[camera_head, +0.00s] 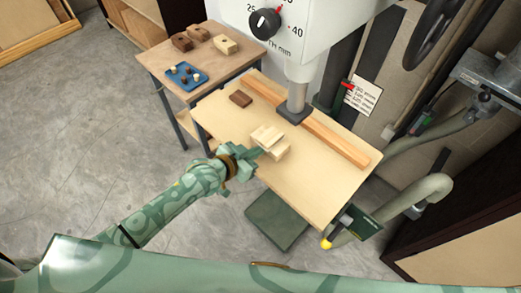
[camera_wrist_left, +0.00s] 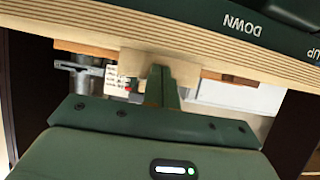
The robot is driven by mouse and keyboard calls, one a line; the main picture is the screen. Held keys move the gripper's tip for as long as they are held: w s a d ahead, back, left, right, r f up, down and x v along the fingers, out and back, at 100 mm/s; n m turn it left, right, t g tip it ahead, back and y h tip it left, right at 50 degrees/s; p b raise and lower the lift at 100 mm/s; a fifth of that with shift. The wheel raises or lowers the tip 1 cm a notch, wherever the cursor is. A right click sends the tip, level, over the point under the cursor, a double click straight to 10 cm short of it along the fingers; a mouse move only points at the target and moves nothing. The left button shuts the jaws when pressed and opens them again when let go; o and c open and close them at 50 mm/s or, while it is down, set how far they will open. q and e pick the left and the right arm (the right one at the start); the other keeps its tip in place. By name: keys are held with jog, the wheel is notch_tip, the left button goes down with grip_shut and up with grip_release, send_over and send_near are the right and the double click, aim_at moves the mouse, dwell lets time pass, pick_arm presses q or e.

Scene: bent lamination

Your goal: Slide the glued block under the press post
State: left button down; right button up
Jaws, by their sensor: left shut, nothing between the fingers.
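The glued block (camera_head: 268,135) is pale wood, made of stacked pieces, and sits on the light wooden press table (camera_head: 325,185). The press post (camera_head: 297,98) is a grey metal column ending in a dark square foot, behind and to the right of the block. My left gripper (camera_head: 257,153) is shut and empty, its fingertips at the near left side of the block. In the left wrist view the shut fingers (camera_wrist_left: 162,80) point at a pale wooden piece (camera_wrist_left: 185,70), apparently the block. Whether they touch it is unclear. My right gripper is in neither view.
A wooden fence (camera_head: 335,140) runs along the table behind the post. A small brown block (camera_head: 240,98) lies on the table at left. A side table holds a blue tray (camera_head: 186,76) and several wooden blocks. A control box (camera_head: 361,222) hangs at the table's front right edge.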

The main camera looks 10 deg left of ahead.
aim_at(276, 135)
pick_arm(q)
jog(key=shift+w+d+b, duration=0.35)
jog(key=shift+w+d, duration=0.45)
jog(key=shift+w, duration=0.2)
jog(key=shift+w+d+b, duration=0.35)
jog(key=shift+w+d, duration=0.4)
jog(key=shift+w, duration=0.25)
jog(key=shift+w+d+b, duration=0.45)
jog(key=shift+w+d, duration=0.2)
jog(key=shift+w, duration=0.15)
jog(key=shift+w+d+b, duration=0.45)
jog(key=shift+w+d, duration=0.15)
jog(key=shift+w, duration=0.2)
jog(key=shift+s+a+r+p, duration=0.1)
jog(key=shift+s+a+p, duration=0.1)
jog(key=shift+p, duration=0.15)
jog(key=s+a+p, duration=0.2)
jog(key=s+p, duration=0.1)
jog(key=s+a+r+p, duration=0.1)
jog(key=s+a+p, duration=0.1)
jog(key=shift+s+a, duration=0.1)
jog(key=shift+s, duration=0.1)
jog(key=shift+s+a, duration=0.45)
jog(key=shift+s, duration=0.15)
jog(key=shift+s+f, duration=0.1)
jog(key=shift+f, duration=0.05)
